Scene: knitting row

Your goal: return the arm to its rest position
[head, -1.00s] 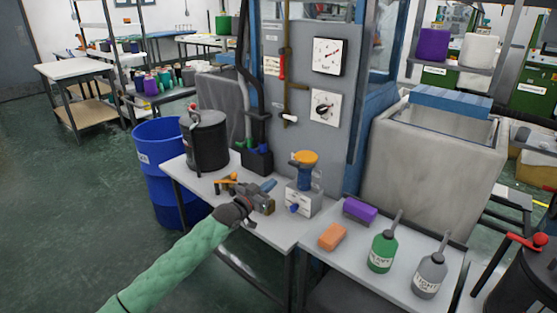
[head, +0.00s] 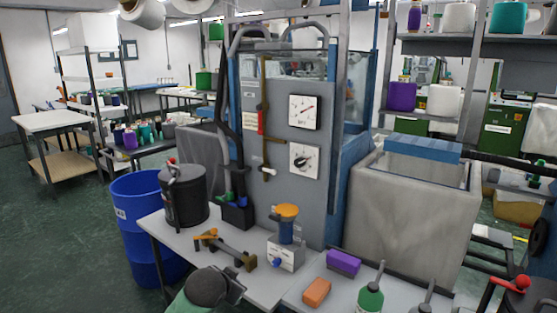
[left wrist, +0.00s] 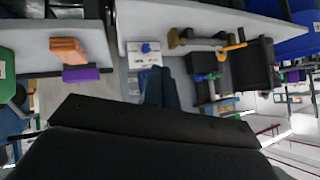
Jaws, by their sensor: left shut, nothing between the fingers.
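My left arm shows at the bottom of the head view, with its dark wrist and left gripper (head: 234,286) low in front of the grey table (head: 188,250). The fingers are mostly hidden behind the wrist there. In the left wrist view the blue fingers of the left gripper (left wrist: 157,75) are together and hold nothing. They are apart from the brass-and-black valve piece with an orange handle (head: 222,247) and from the box with a blue knob and orange-topped cup (head: 286,253). My right gripper is in neither view.
A black lidded pot (head: 184,200) stands on the table's left, beside a blue barrel (head: 140,240). Orange (head: 317,291) and purple (head: 343,262) blocks and a green bottle (head: 370,299) are on the right table. A grey panel with dials (head: 290,175) rises behind. Open floor lies left.

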